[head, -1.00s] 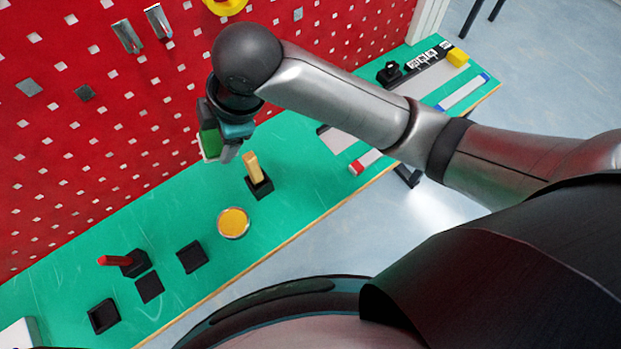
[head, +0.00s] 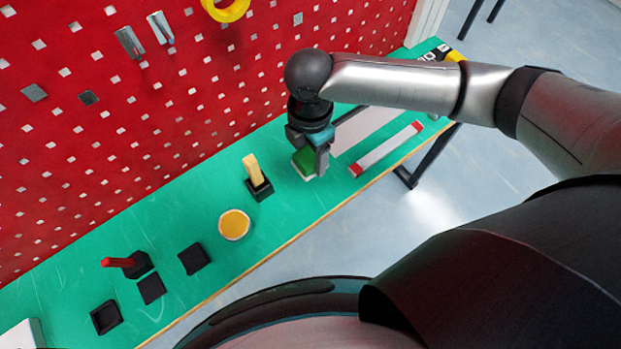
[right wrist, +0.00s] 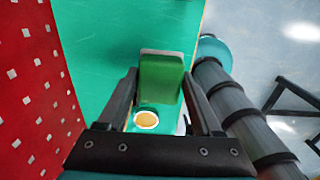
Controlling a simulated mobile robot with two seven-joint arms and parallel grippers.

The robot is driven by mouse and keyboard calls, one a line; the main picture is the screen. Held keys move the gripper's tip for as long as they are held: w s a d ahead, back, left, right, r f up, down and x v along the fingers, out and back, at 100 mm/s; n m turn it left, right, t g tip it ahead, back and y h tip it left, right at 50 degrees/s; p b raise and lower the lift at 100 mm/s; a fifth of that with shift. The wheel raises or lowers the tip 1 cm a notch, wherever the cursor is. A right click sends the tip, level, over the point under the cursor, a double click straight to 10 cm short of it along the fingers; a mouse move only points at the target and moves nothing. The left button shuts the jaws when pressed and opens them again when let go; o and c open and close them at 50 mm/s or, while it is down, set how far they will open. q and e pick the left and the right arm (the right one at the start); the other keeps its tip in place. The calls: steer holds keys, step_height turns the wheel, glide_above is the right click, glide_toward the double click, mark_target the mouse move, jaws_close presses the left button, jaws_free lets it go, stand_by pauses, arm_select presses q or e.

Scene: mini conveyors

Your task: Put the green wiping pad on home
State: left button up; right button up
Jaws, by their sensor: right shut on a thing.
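The green wiping pad (head: 304,161) has a pale underside and hangs in my right gripper (head: 308,150) over the green bench. In the right wrist view the pad (right wrist: 161,76) sits between the two fingers of the right gripper (right wrist: 160,88), which is shut on it. The pad appears to be above the bench, to the right of the yellow block in its black holder; its exact height is hard to tell. No place marked home can be read in these frames. My left gripper is not in view.
On the bench (head: 90,250) stand a yellow block (head: 253,169) in a black holder, a round yellow-topped dish (head: 234,224), several black square holders (head: 194,258) and a red-handled item (head: 118,262). A red-ended strip (head: 386,150) lies at right. A red pegboard (head: 150,110) rises behind.

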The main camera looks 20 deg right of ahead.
step_height(320, 180, down, 11)
steer(key=shift+r+b, duration=0.1)
steer(key=shift+b, duration=0.95)
steer(key=shift+f, duration=0.2)
steer(key=o, duration=1.2)
steer(key=shift+r, duration=0.1)
step_height(320, 180, up, 12)
steer(key=p, duration=0.2)
steer(key=shift+r+p, duration=0.1)
steer(key=shift+p, duration=0.25)
